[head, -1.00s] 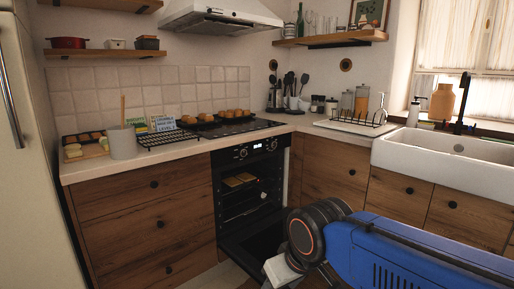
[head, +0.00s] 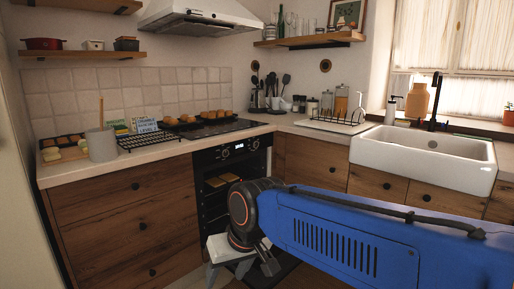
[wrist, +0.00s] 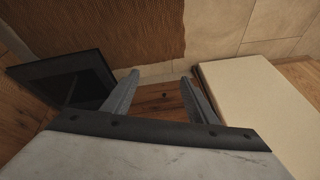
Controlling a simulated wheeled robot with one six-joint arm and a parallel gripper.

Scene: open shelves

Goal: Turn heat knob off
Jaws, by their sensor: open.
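Two small round knobs sit on the black control panel of the oven (head: 204,172), under the counter in the head view: a left knob (head: 224,153) and a right knob (head: 255,144). I cannot tell their settings or which one is the heat knob. The oven door is lowered, and my arm hides much of it. My gripper (wrist: 159,75) is open in the wrist view, with nothing between its fingers. In the head view it is low in front of the oven, below and apart from the knobs, pointing downward.
Wooden drawers (head: 128,215) flank the oven. The counter above holds a grey pot (head: 101,145), a black wire rack (head: 150,141) and trays of baked goods. A white sink (head: 425,150) is at the right. A dark flat panel (wrist: 65,78) shows left in the wrist view.

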